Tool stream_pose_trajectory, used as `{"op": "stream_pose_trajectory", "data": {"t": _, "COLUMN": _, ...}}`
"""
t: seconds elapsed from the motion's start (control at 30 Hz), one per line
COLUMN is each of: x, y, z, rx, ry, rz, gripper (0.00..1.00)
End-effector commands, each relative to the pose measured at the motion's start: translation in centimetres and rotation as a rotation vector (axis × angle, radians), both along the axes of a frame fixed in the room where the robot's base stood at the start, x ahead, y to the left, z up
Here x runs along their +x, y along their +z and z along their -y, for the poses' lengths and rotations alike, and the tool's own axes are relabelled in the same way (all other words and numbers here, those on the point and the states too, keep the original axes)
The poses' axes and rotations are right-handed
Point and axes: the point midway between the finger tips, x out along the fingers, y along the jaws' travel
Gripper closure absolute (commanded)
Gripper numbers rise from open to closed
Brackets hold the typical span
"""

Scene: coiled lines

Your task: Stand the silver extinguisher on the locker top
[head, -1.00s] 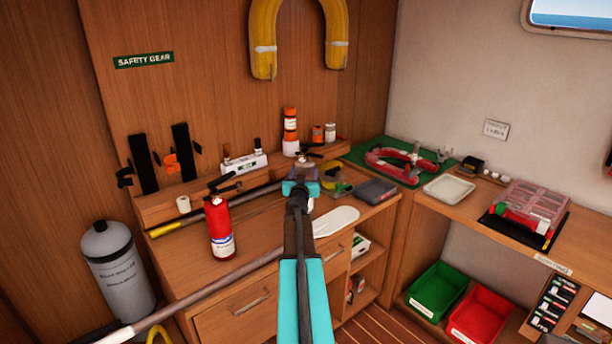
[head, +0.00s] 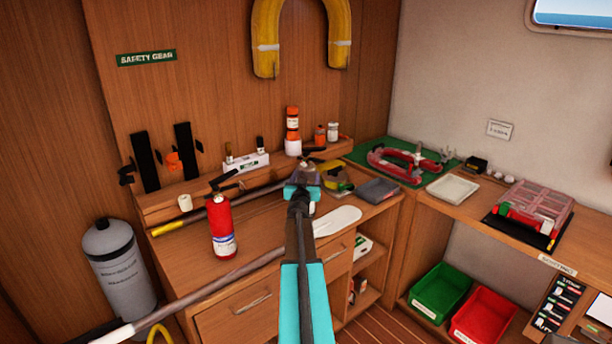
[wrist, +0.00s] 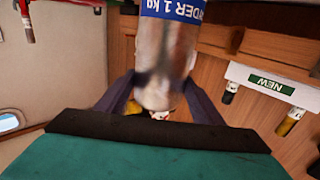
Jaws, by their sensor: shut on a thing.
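My gripper (wrist: 162,100) is shut on the silver extinguisher (wrist: 167,50), a bare metal cylinder with a blue label, which fills the upper middle of the wrist view. The label reads upside down there, and the extinguisher's far end is cut off by the frame. In the head view my gripper (head: 303,182) is over the back right part of the wooden locker top (head: 272,232), and my own wrist hides most of the extinguisher. I cannot tell how high it is above the wood. A red extinguisher (head: 222,232) stands upright on the locker top at left.
A long pole (head: 200,291) crosses the locker's front. A white flat piece (head: 337,221), a yellow tape measure (head: 336,179) and a dark grey box (head: 378,190) lie to the right. A back ledge carries an orange-and-white canister (head: 292,131) and a white box (head: 246,163).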

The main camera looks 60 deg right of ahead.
Motion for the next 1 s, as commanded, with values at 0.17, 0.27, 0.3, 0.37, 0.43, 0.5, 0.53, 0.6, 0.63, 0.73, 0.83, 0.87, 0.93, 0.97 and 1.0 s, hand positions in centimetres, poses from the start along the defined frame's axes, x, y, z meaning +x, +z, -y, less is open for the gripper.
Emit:
{"op": "stream_pose_trajectory", "data": {"t": 0.17, "x": -0.09, "y": -0.29, "z": 0.07, "rx": -0.008, "ry": -0.005, "rz": 0.003, "gripper": 1.00}}
{"op": "stream_pose_trajectory", "data": {"t": 0.27, "x": -0.09, "y": -0.26, "z": 0.07, "rx": -0.008, "ry": -0.005, "rz": 0.003, "gripper": 1.00}}
{"op": "stream_pose_trajectory", "data": {"t": 0.3, "x": -0.09, "y": -0.25, "z": 0.06, "rx": -0.008, "ry": -0.004, "rz": 0.003, "gripper": 1.00}}
{"op": "stream_pose_trajectory", "data": {"t": 0.37, "x": -0.09, "y": -0.24, "z": 0.06, "rx": -0.008, "ry": -0.004, "rz": 0.003, "gripper": 1.00}}
{"op": "stream_pose_trajectory", "data": {"t": 0.43, "x": -0.09, "y": -0.25, "z": 0.06, "rx": -0.008, "ry": -0.004, "rz": 0.003, "gripper": 1.00}}
{"op": "stream_pose_trajectory", "data": {"t": 0.5, "x": 0.00, "y": -0.76, "z": 0.00, "rx": -0.001, "ry": 0.000, "rz": 0.000, "gripper": 0.34}}
{"op": "stream_pose_trajectory", "data": {"t": 0.53, "x": 0.00, "y": -0.76, "z": 0.00, "rx": -0.001, "ry": 0.000, "rz": 0.000, "gripper": 0.29}}
{"op": "stream_pose_trajectory", "data": {"t": 0.6, "x": 0.00, "y": -0.75, "z": 0.00, "rx": -0.001, "ry": 0.000, "rz": 0.000, "gripper": 0.20}}
{"op": "stream_pose_trajectory", "data": {"t": 0.63, "x": 0.00, "y": -0.76, "z": 0.00, "rx": -0.001, "ry": 0.000, "rz": 0.000, "gripper": 0.20}}
{"op": "stream_pose_trajectory", "data": {"t": 0.73, "x": 0.00, "y": -0.76, "z": 0.00, "rx": -0.001, "ry": 0.000, "rz": 0.000, "gripper": 0.20}}
{"op": "stream_pose_trajectory", "data": {"t": 0.83, "x": 0.00, "y": -0.72, "z": 0.00, "rx": -0.001, "ry": 0.000, "rz": 0.000, "gripper": 0.20}}
{"op": "stream_pose_trajectory", "data": {"t": 0.87, "x": -0.01, "y": -0.73, "z": -0.01, "rx": -0.001, "ry": 0.000, "rz": 0.000, "gripper": 0.20}}
{"op": "stream_pose_trajectory", "data": {"t": 0.93, "x": -0.09, "y": -0.74, "z": 0.01, "rx": -0.001, "ry": -0.001, "rz": 0.000, "gripper": 0.20}}
{"op": "stream_pose_trajectory", "data": {"t": 0.97, "x": -0.14, "y": -0.73, "z": -0.01, "rx": -0.001, "ry": -0.001, "rz": 0.000, "gripper": 0.20}}
{"op": "stream_pose_trajectory", "data": {"t": 1.0, "x": -0.18, "y": -0.73, "z": -0.08, "rx": -0.001, "ry": -0.001, "rz": 0.000, "gripper": 0.20}}
